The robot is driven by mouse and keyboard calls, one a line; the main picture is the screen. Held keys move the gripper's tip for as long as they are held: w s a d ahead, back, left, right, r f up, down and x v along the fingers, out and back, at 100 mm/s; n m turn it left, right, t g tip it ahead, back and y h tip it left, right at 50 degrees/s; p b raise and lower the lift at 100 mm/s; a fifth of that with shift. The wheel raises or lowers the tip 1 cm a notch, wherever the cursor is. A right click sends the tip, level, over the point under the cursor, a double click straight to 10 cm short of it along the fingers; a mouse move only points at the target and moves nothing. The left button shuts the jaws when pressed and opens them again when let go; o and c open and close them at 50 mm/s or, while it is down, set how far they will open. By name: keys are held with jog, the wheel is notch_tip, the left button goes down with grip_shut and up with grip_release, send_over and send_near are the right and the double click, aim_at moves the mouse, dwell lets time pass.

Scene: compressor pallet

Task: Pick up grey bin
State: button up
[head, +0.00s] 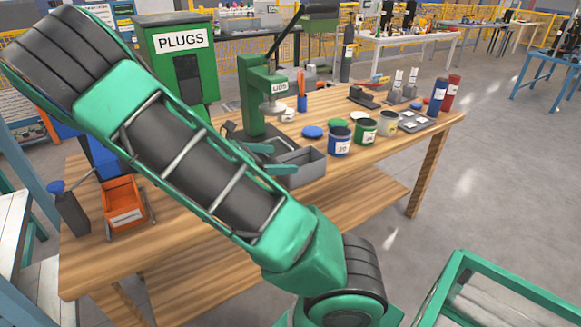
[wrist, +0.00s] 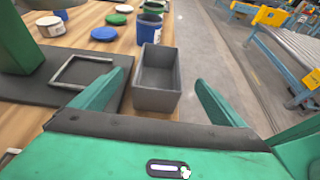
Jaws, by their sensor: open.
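The grey bin (head: 303,165) is an open-topped rectangular box near the front edge of the wooden table, just right of the green press. It also shows in the wrist view (wrist: 155,98), upright and empty. My gripper (wrist: 160,92) is open, with one green finger on each side of the bin in that view. I cannot tell whether either finger touches it. In the head view the finger tips show beside the bin, and my arm hides part of the table and the press base.
The green press (head: 252,108) stands behind the bin. Blue (head: 339,141) and green (head: 364,132) cans and lids stand to the right. An orange bin (head: 124,205) and a dark bottle (head: 70,210) are at the left. The table's front edge is close to the bin.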

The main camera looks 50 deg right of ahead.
send_near(301, 159)
jog(key=s+d, duration=0.5)
jog(key=shift+s+f, duration=0.2)
jog(key=shift+f, duration=0.05)
jog(key=c, duration=1.2)
